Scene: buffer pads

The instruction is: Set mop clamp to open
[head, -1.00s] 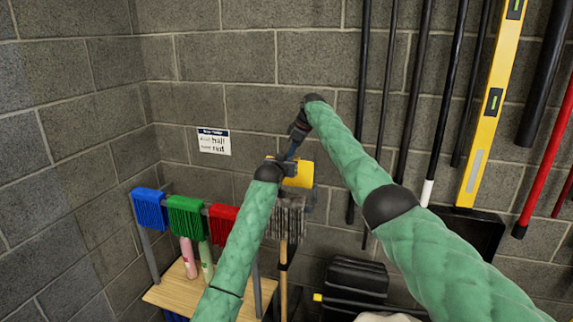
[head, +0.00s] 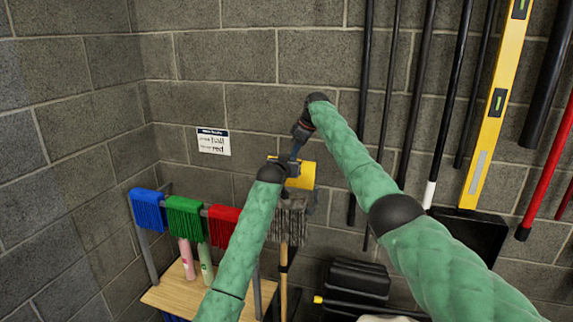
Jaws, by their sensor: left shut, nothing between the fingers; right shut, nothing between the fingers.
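A mop stands upright with its grey string head (head: 288,218) up and its wooden handle (head: 283,278) below. A yellow piece (head: 303,175), which seems to be the mop clamp, sits just above the mop head; my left arm partly covers it, so I cannot tell its setting. My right gripper (head: 293,157) points down and left at the yellow piece, shut and empty. Whether it touches the piece is unclear. My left arm ends at the left side of the yellow piece, in front of it; its fingers are hidden.
Blue (head: 148,210), green (head: 186,218) and red (head: 222,226) brush heads hang left of the mop over a wooden shelf (head: 172,292). A small sign (head: 214,141) is on the block wall. Long dark poles and a yellow level (head: 492,105) line the wall at right.

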